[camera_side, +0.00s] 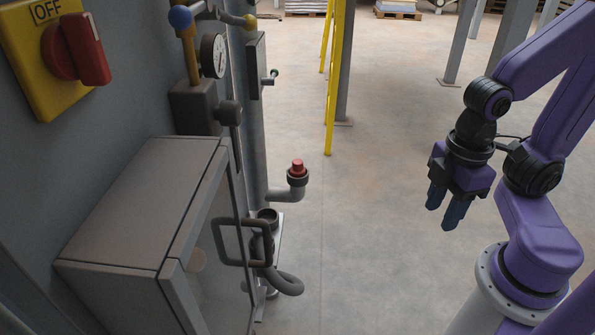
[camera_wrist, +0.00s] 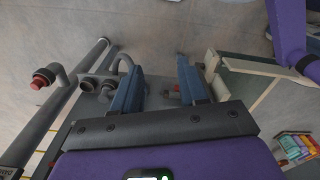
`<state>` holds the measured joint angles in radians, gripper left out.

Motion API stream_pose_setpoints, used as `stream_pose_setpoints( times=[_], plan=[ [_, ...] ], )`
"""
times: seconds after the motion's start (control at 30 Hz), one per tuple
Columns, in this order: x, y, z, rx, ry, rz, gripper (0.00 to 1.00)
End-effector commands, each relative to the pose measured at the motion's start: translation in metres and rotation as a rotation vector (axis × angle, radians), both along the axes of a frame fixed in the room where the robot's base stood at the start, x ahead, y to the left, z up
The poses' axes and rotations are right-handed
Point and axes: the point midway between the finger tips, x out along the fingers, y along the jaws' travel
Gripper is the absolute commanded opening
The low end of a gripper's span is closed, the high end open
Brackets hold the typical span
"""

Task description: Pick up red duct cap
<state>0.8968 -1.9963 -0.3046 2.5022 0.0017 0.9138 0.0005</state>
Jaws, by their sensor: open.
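The red duct cap (camera_side: 298,166) sits upright on the end of a grey elbow pipe (camera_side: 288,193) that sticks out from the machine in the side view. The cap also shows at the far left of the wrist view (camera_wrist: 38,82), seated in a dark collar. My gripper (camera_side: 442,212) is at the right of the side view, well apart from the cap, with its fingers pointing down. In the wrist view its two blue fingers (camera_wrist: 158,88) are spread apart, with nothing held between them.
A grey cabinet (camera_side: 140,190) with a handle (camera_side: 243,242) stands at the left, below a red OFF switch (camera_side: 76,50). An open pipe stub (camera_side: 267,215) and a curved hose (camera_side: 287,283) lie below the cap. The floor between the cap and my gripper is clear.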

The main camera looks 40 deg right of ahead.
Motion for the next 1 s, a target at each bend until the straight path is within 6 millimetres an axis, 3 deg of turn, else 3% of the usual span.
stream_pose_setpoints(
  times=[0.47,0.5,0.57,0.6,0.87,1.0],
  plan=[
    [0.0,0.0,0.0,0.0,0.0,0.0,0.43],
    [0.0,0.0,0.0,0.0,0.0,0.0,0.46],
    [0.0,0.0,0.0,0.0,0.0,0.0,0.65],
    [0.0,0.0,0.0,0.0,0.0,0.0,0.69],
    [0.001,0.0,0.0,-0.003,-0.002,0.001,0.69],
    [0.019,-0.002,-0.005,-0.065,-0.031,0.023,0.69]
  ],
)
